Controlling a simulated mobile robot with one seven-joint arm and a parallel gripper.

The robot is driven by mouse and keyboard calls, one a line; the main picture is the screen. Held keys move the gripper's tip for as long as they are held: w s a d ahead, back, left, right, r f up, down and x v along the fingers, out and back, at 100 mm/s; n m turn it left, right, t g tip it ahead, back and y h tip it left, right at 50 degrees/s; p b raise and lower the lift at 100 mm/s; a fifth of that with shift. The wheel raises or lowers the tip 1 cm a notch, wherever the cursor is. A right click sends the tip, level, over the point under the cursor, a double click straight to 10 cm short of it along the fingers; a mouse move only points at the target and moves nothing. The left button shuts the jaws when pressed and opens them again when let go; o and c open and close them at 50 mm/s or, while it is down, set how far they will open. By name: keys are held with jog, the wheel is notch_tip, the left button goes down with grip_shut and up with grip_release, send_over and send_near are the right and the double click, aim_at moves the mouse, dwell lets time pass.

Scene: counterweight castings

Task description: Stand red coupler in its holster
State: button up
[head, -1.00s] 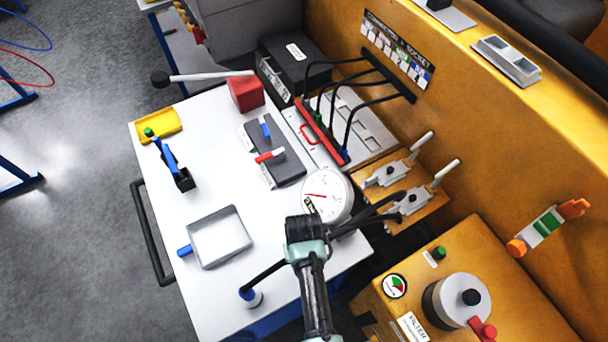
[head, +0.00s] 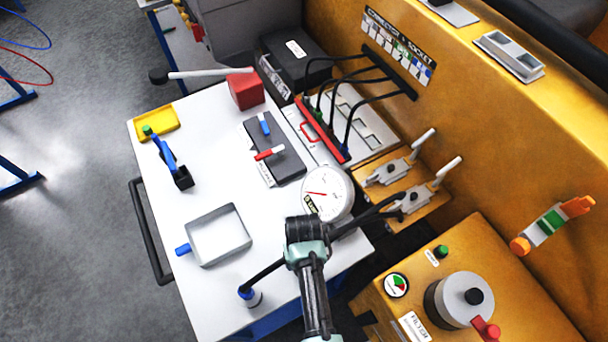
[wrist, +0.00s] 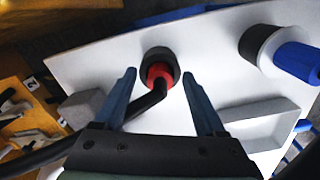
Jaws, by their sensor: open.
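The red coupler (wrist: 158,73) shows in the wrist view as a red ring within a dark round collar over the white cart top. A black hose bends from it toward the lower left. I cannot tell whether the collar is its holster or whether the coupler is fully seated. My gripper (wrist: 157,72) is open, its two blue-grey fingers on either side of the coupler's hose end, apparently not touching it. In the head view my arm hides the coupler, and the fingers are not clear.
A blue, white and black cylinder (wrist: 283,54) stands right of the coupler. A grey tray (head: 218,237) with a blue handle lies on the white cart top (head: 215,130). A round gauge (head: 326,194) stands close to my wrist. Toggle clamps (head: 408,203) are right of the cart.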

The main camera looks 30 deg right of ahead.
jog(key=shift+r, duration=0.1)
notch_tip(320, 180, up, 13)
jog(key=b, duration=0.1)
dwell(0.5)
dwell(0.4)
jog(key=w+a+r+n+t+h+b, duration=0.1)
jog(key=w+r+t+b, duration=0.1)
jog(key=w+r+t, duration=0.75)
jog(key=w+a+r+n+t+h+b, duration=0.15)
jog(key=w+r+t, duration=0.25)
jog(key=w+r, duration=1)
jog(key=s+a+r+t+b, duration=0.1)
jog(key=s+a+r+t, duration=0.15)
jog(key=r, duration=0.45)
jog(key=s+a+r+t+b, duration=0.1)
jog(key=s+r+t, duration=0.15)
jog(key=r, duration=0.55)
jog(key=s+a+r+t+b, duration=0.1)
jog(key=s+r+t, duration=0.15)
jog(key=r, duration=0.45)
jog(key=s+a+r+t+y, duration=0.1)
jog(key=s+a+r+t, duration=0.1)
jog(key=s+r, duration=0.3)
jog(key=s+a+r+t+y+b, duration=0.1)
jog(key=s+r+t, duration=0.3)
jog(key=r, duration=0.4)
jog(key=shift+s+a+r+n, duration=0.2)
jog(key=shift+s+a+n, duration=0.3)
jog(key=shift+s, duration=0.2)
